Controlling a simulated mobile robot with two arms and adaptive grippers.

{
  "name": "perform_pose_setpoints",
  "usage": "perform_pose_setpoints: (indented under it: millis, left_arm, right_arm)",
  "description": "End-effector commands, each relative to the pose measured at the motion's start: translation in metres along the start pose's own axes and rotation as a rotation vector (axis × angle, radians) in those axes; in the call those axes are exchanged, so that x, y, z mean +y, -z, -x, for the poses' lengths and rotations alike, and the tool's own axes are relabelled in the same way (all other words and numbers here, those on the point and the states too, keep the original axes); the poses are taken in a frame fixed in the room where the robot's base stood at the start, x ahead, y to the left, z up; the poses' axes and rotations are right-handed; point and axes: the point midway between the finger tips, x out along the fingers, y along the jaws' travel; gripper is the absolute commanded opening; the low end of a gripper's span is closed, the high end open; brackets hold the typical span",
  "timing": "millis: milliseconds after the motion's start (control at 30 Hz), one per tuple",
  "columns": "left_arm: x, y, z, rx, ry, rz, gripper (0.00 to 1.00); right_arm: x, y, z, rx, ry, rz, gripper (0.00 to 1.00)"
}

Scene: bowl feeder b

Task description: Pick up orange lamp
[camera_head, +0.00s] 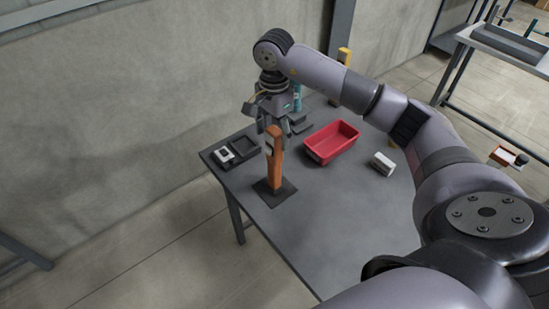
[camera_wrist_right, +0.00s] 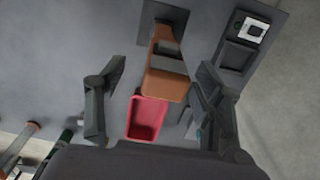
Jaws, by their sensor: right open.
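The orange lamp (camera_head: 274,160) stands upright on a dark square base plate (camera_head: 272,193) near the left end of the grey table. My right gripper (camera_head: 274,122) is just above and around the top of the lamp, pointing down. In the right wrist view the lamp (camera_wrist_right: 166,80) lies between the two spread fingers (camera_wrist_right: 158,92), with a visible gap to the left finger. The right finger is close to the lamp; I cannot tell whether it touches. My left gripper is not in view.
A red bin (camera_head: 332,142) stands on the table right of the lamp. A black tray with a white device (camera_head: 226,154) is at the table's left corner. A white box (camera_head: 383,163) is farther right. The table (camera_head: 335,215) is bare toward the front.

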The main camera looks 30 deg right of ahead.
Motion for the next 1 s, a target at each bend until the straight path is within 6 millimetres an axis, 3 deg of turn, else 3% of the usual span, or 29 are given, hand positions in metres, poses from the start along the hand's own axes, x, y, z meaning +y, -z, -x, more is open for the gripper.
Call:
perform_pose_setpoints:
  millis: [267, 433, 600, 867, 1000]
  left_arm:
    - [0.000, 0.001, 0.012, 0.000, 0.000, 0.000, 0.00]
    - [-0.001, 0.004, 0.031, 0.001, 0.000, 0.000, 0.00]
    - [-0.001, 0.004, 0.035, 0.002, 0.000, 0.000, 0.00]
    - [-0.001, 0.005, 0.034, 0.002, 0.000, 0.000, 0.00]
    - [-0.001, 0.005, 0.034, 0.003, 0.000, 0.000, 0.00]
  right_arm:
    - [-0.001, 0.001, -0.020, -0.001, -0.002, -0.002, 0.62]
    - [-0.005, 0.006, -0.043, -0.002, -0.005, -0.002, 0.62]
    - [-0.006, 0.006, -0.064, -0.001, -0.001, 0.000, 0.62]
    - [-0.006, 0.006, -0.068, 0.000, 0.001, 0.000, 0.62]
    - [-0.006, 0.006, -0.067, 0.000, 0.001, 0.000, 0.52]
